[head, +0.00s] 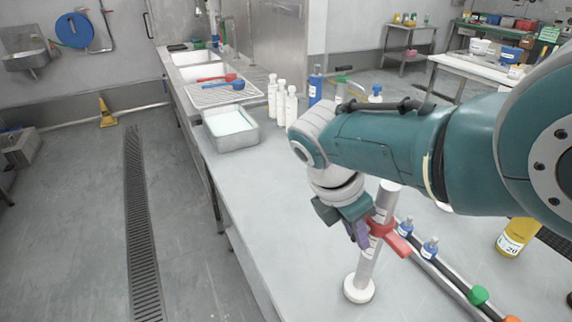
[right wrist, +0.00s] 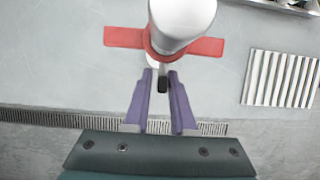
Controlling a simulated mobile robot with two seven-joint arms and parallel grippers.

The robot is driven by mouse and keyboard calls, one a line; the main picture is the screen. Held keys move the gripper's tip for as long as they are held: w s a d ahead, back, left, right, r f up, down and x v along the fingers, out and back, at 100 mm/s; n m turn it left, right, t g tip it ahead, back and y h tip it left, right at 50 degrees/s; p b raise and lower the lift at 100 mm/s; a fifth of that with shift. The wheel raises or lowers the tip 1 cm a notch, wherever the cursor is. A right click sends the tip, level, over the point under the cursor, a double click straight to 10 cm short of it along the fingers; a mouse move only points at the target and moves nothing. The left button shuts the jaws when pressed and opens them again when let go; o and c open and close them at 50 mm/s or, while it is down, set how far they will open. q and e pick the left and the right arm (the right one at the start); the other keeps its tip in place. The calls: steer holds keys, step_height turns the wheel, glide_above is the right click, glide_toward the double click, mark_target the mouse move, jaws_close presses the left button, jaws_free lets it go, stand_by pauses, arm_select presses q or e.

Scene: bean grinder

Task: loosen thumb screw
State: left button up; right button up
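A pale upright post (head: 368,265) stands on a round white base (head: 359,291) on the counter. A red collar with two side wings (head: 394,242) is around the post; it also shows in the right wrist view (right wrist: 205,47). A small dark screw head (right wrist: 163,85) sticks out below the collar, toward my fingers. My right gripper (head: 361,236) is beside the collar, left of the post. In the right wrist view its purple fingers (right wrist: 162,88) stand apart on either side of the screw head, with a narrow gap showing. My left gripper is out of view.
A metal tray (head: 215,141) and several white bottles (head: 281,104) stand farther back on the counter (head: 255,215). The counter left of the post is clear.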

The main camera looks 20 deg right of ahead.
steer(key=shift+o, duration=1.2)
steer(key=shift+r, duration=0.1)
steer(key=p+v, duration=0.6)
steer(key=v, duration=0.3)
steer(key=shift+a+r, duration=0.2)
steer(key=shift+r, duration=0.15)
steer(key=shift+f, duration=0.1)
